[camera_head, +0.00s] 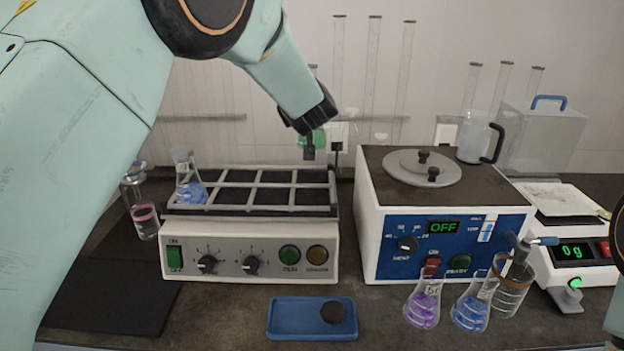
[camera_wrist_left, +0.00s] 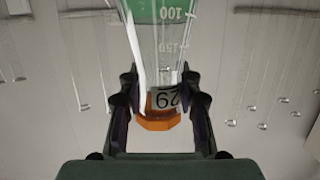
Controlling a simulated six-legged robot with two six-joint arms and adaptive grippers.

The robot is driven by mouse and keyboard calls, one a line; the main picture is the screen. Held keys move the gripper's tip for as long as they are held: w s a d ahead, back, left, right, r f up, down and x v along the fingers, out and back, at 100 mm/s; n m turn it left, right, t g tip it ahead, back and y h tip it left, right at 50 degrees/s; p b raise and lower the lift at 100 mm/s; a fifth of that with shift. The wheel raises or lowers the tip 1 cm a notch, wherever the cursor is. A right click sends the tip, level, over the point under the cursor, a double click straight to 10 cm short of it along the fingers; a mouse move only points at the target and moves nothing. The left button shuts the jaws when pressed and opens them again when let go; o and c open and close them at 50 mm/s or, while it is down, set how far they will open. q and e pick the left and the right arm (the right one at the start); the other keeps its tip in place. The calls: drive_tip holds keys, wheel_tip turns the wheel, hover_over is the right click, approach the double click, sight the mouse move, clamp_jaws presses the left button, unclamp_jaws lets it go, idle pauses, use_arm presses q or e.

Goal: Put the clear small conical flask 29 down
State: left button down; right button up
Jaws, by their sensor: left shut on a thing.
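My left gripper (camera_head: 309,140) is raised above the back right of the rack box. It is shut on the conical flask 29. In the left wrist view the flask (camera_wrist_left: 160,60) is clear glass with graduation marks and a label "29" that appears upside down. An orange piece (camera_wrist_left: 158,120) is at its narrow end between my fingers (camera_wrist_left: 158,103), and green shows inside its wider end. My right gripper is not in view; only a bit of arm shows at the right edge.
The box's rack (camera_head: 250,177) holds a blue-liquid flask (camera_head: 187,185) at its left end; other cells look empty. A blue tray (camera_head: 290,318) holds a dark round piece.

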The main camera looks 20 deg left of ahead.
sight(314, 133)
use_arm(q)
drive_tip(key=shift+s+a+r, duration=0.1)
drive_tip(key=shift+a+r, duration=0.05)
drive_tip(key=f, duration=0.2)
drive_tip(key=f+b, duration=0.1)
drive_tip(key=f, duration=0.1)
drive_tip(key=f+b, duration=0.1)
drive_tip(key=f, duration=0.1)
drive_tip(key=shift+w+d+f, duration=0.2)
drive_tip(key=shift+w+d, duration=0.1)
drive_tip(key=shift+w, duration=0.05)
drive_tip(key=shift+s+a+f, duration=0.15)
drive_tip(key=shift+s+f, duration=0.1)
drive_tip(key=shift+s, duration=0.05)
drive_tip(key=f, duration=0.3)
drive_tip(key=shift+w+d+f+b, duration=0.1)
drive_tip(key=shift+d+b, duration=0.1)
drive_tip(key=shift+b, duration=0.2)
drive_tip(key=shift+w+f, duration=0.15)
drive_tip(key=shift+a, duration=0.1)
drive_tip(key=c, duration=1.2)
unclamp_jaws()
drive_tip(key=shift+s, duration=0.25)
drive_tip(key=o, duration=0.3)
drive_tip(key=shift+o, duration=0.2)
drive_tip(key=shift+w, duration=0.2)
